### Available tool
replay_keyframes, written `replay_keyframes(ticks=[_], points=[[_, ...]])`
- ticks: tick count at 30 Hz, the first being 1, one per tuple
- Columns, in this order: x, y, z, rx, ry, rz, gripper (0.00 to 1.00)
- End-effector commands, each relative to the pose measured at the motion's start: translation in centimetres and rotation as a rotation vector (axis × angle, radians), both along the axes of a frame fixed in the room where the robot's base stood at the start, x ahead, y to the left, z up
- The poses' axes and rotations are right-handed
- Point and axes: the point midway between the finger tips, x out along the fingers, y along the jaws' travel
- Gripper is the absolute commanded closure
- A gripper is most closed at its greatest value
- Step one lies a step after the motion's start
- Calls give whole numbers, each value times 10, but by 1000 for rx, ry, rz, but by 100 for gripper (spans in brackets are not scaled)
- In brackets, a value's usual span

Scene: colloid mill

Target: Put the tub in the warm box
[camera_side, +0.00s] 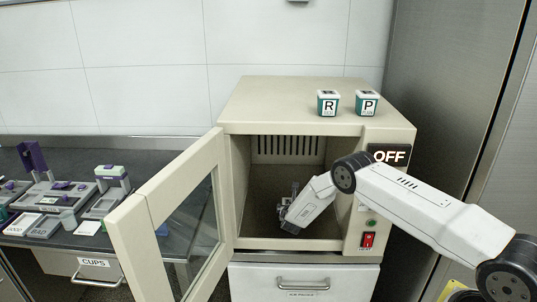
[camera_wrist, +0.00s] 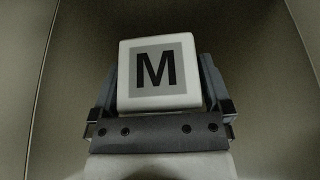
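The warm box (camera_side: 226,180) is a cream cabinet with its door (camera_side: 160,225) swung open to the left. My arm reaches in through the opening, and my gripper (camera_side: 288,208) is inside, low near the chamber floor. In the wrist view, a tub with a white lid marked M (camera_wrist: 158,72) sits between the two fingers of my gripper (camera_wrist: 160,92). The fingers press close on both its sides. In the side view the tub is hidden or too small to make out, and I cannot tell whether it touches the floor.
Two green tubs with white lids, R (camera_side: 328,104) and P (camera_side: 366,103), stand on top of the box. An OFF display (camera_side: 389,156) and a red switch (camera_side: 367,240) are on its right front. A dark counter with lab devices (camera_side: 65,190) lies left.

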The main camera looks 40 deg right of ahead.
Motion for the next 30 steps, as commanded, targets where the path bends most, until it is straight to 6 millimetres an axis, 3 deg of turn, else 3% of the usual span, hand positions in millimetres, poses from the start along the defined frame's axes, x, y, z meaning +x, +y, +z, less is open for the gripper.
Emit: replay_keyframes(ticks=[14,30], points=[[-3,3,7,-1,1,0,0],[-35,36,26,1,1,2,0]])
